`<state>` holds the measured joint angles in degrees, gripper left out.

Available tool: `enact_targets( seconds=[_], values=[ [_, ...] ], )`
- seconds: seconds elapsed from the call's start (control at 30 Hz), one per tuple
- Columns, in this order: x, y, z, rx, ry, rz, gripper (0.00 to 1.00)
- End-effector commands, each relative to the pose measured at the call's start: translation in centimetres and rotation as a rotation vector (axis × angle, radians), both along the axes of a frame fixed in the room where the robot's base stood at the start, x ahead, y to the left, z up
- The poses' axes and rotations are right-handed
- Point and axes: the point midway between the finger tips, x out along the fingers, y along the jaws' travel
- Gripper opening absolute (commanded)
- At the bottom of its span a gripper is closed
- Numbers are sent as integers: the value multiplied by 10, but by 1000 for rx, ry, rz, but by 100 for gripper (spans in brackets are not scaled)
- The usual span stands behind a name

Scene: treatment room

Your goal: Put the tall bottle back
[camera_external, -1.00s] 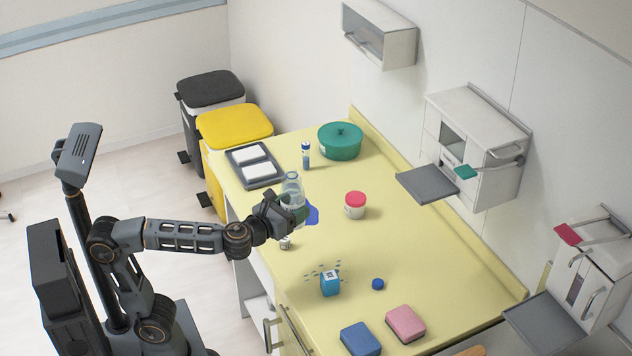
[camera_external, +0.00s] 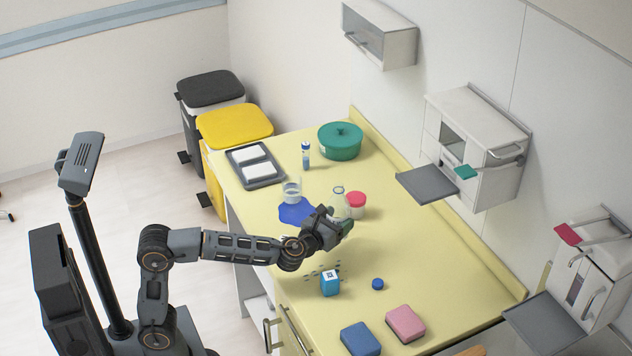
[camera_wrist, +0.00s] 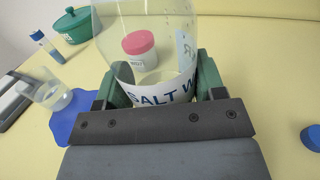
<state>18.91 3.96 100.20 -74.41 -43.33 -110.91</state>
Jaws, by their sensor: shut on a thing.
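The tall bottle is clear, with a white label reading "SALT W" in dark letters. In the wrist view the bottle (camera_wrist: 150,60) stands between the green finger pads of my gripper (camera_wrist: 155,95), which is shut on it. In the external view the bottle's clear neck (camera_external: 339,194) shows above my gripper (camera_external: 340,226), over the middle of the yellow counter. Its lower part is hidden there by the gripper. I cannot tell whether its base touches the counter.
A clear cup (camera_external: 291,190) stands beside a flat blue patch (camera_external: 294,211). A red-lidded white jar (camera_external: 356,204) is close behind the bottle. A blue box (camera_external: 330,284), a blue cap (camera_external: 377,284) and two pads (camera_external: 405,322) lie nearer. The right-hand counter is clear.

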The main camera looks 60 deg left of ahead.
Motion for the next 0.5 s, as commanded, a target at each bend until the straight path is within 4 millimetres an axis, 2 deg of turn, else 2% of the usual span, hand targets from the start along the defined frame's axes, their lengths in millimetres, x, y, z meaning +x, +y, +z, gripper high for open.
enact_targets(
  seconds=[0.17, 0.27, 0.5],
  values=[
    [4, 0, -4, 0, -1, 0, 33],
    [10, -1, -13, 0, 0, 0, 33],
    [9, -1, -41, 0, 0, -2, 33]
  ],
)
